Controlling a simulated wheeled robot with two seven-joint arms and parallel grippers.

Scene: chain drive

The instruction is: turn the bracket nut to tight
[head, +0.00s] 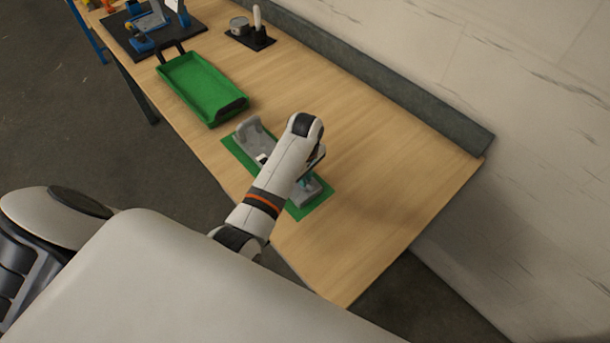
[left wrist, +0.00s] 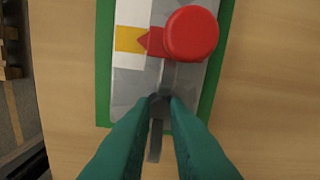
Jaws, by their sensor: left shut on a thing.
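A grey bracket fixture (head: 247,134) stands on a green mat on the bench, partly hidden by my left arm. In the left wrist view the bracket plate (left wrist: 130,85) has a yellow mark (left wrist: 129,39) between white bands. A round red knob (left wrist: 190,34) has a pointer aimed left at the yellow mark. My left gripper (left wrist: 161,103), with teal fingers, is shut on a small dark grey piece below the knob, which looks like the bracket nut; the fingertips hide much of it. A grey bar (left wrist: 155,143) shows between the fingers. My right gripper is not in view.
A green tray (head: 196,85) lies farther along the bench. A dark mat with blue parts (head: 140,40) and a small dark holder with a white-handled item (head: 257,20) are at the far end. The bench right of the bracket is clear, up to a grey back rail (head: 400,95).

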